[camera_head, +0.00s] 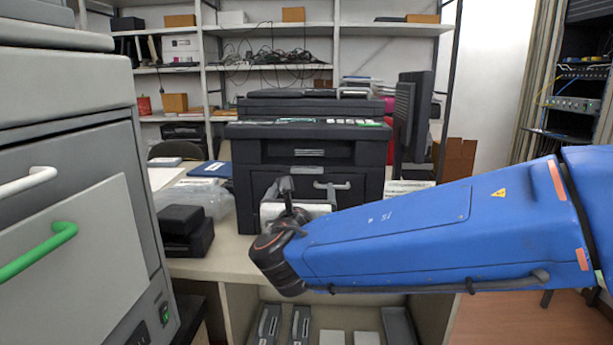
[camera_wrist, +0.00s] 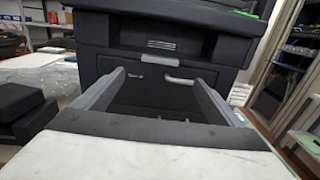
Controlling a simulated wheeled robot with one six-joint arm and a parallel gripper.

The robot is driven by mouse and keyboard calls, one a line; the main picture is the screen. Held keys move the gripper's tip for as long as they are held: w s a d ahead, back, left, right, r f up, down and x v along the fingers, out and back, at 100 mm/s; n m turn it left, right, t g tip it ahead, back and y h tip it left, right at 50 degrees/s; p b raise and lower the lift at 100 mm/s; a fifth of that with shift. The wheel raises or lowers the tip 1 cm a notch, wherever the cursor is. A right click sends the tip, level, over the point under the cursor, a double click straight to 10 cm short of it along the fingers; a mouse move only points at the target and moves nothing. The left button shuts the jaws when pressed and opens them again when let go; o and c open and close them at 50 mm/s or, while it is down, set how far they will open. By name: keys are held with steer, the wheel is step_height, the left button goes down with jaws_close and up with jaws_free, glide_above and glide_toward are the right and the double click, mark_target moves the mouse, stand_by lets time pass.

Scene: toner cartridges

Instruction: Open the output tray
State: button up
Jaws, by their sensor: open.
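The black printer (camera_head: 310,140) stands on the desk, with a recessed grey grip (camera_head: 309,152) on its upper front. A silver bar handle (camera_head: 332,186) is on its lower front panel, which looks flush. The handle also shows in the wrist view (camera_wrist: 178,81), with a second short light piece (camera_wrist: 141,76) to its left. I cannot tell which part is the output tray. My gripper (camera_wrist: 158,78) is open and empty, its grey fingers spread towards the lower panel, apart from the handle as far as I can see. In the head view my gripper (camera_head: 288,190) covers the panel's left part.
A large grey machine with a green handle (camera_head: 38,250) stands at the left. A small black box (camera_head: 185,230) and a clear plastic bag (camera_head: 203,198) lie left of the printer. A dark monitor (camera_head: 412,125) stands to its right. Desk shelves below hold several items.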

steer(key=w, duration=1.1)
steer(key=shift+w+d, duration=0.25)
steer(key=shift+w, duration=0.1)
steer(key=shift+c, duration=0.6)
steer(key=c, duration=1.4)
glide_toward(307, 173)
steer(key=shift+w, duration=0.55)
steer(key=o, duration=1.5)
steer(key=shift+s, duration=0.1)
steer(key=s, duration=1.7)
steer(key=shift+s+a, duration=0.1)
steer(key=shift+a, duration=0.25)
